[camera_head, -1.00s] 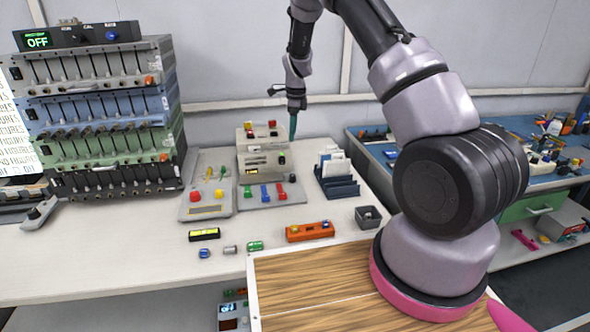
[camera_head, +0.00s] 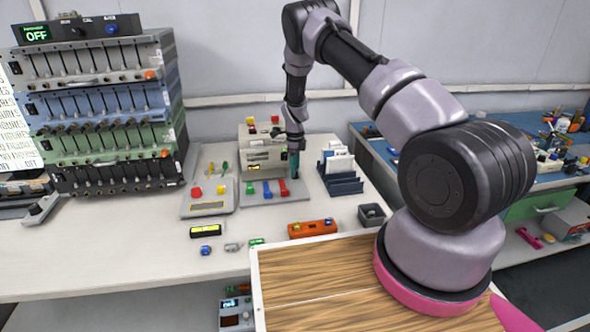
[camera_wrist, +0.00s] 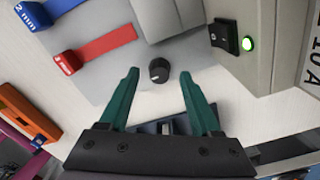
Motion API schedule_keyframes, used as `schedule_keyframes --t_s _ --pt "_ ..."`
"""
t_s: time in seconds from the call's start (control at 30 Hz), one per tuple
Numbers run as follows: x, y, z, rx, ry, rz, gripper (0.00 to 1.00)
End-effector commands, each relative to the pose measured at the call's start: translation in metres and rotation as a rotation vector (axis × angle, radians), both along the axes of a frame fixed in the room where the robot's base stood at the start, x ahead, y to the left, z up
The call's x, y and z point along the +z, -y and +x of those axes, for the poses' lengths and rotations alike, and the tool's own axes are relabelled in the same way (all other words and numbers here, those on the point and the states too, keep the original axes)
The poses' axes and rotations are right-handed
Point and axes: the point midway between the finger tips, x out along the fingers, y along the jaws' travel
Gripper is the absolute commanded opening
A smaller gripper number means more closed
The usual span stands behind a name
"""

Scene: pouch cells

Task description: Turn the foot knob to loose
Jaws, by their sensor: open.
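The foot knob (camera_wrist: 159,70) is a small black ribbed knob on the grey base plate (camera_wrist: 100,85) of the bench device (camera_head: 262,160). In the wrist view it sits between and just beyond the fingertips of my gripper (camera_wrist: 158,78), which is open with green fingers apart on either side. No contact with the knob shows. In the head view my gripper (camera_head: 294,168) points down at the plate's right end and hides the knob there. A red tab (camera_wrist: 95,60) and a blue tab (camera_wrist: 50,14) lie on the plate.
A lit green button and black switch (camera_wrist: 224,36) are on the device wall close by. A dark rack with white cards (camera_head: 341,170) stands right of my gripper. An orange block (camera_head: 312,229) and a small dark bin (camera_head: 371,215) are nearer.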

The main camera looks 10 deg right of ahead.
Motion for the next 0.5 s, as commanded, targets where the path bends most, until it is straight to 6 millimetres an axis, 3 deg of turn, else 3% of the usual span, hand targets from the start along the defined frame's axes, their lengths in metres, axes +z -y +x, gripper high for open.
schedule_keyframes --t_s 0.37,0.47,0.5 --pt "-0.008 0.0002 -0.0002 0.0 0.0 0.0 0.65" --pt "-0.0079 0.0002 -0.0002 0.0 0.0 0.0 0.34" --pt "-0.0079 0.0002 -0.0002 0.0 0.0 0.0 0.19"
